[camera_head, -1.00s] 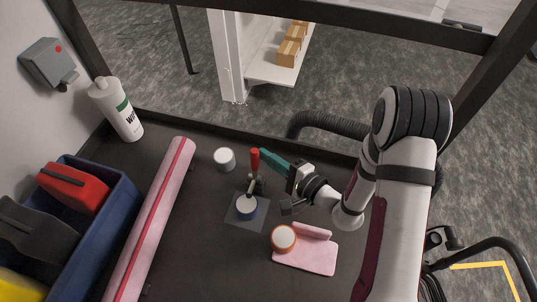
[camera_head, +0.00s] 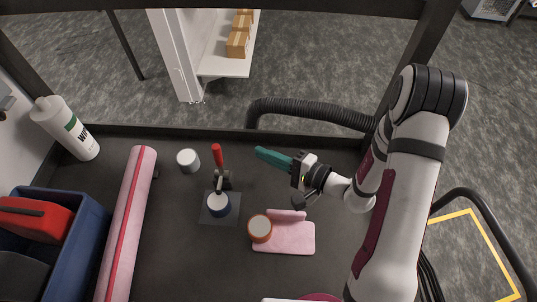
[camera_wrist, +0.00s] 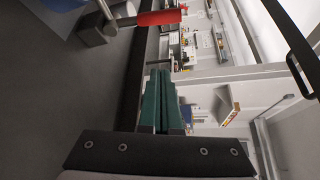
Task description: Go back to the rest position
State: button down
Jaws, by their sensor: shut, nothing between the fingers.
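My gripper (camera_head: 262,152) is shut and empty, with its green fingers together and held above the bench near its back edge. It also shows in the wrist view (camera_wrist: 160,74), pointing away from the camera. It is to the right of the red handle (camera_head: 217,155) of a small clamp, with a clear gap between them. The red handle also shows at the top of the wrist view (camera_wrist: 160,17). The clamp's arm reaches over a white-topped, blue-sided round piece (camera_head: 218,205) on a grey plate (camera_head: 208,219).
A white jar (camera_head: 188,161) and a long pink roll (camera_head: 127,225) lie further left. A wipes bottle (camera_head: 66,128) and blue bin (camera_head: 78,245) are at the left. A dark frame bar (camera_head: 300,9) crosses above.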

jog(key=shift+s+d, duration=0.3)
jog(key=shift+d, duration=0.15)
jog(key=s+a+r+n+g, duration=0.45)
jog(key=s+r+g, duration=0.45)
jog(key=s+r, duration=0.3)
jog(key=s+d+t+h, duration=0.1)
jog(key=s+d+h, duration=1)
jog(key=d+h, duration=0.1)
jog(key=shift+d+f+m, duration=0.3)
jog(key=shift+d+m, duration=0.15)
jog(key=shift+d, duration=0.4)
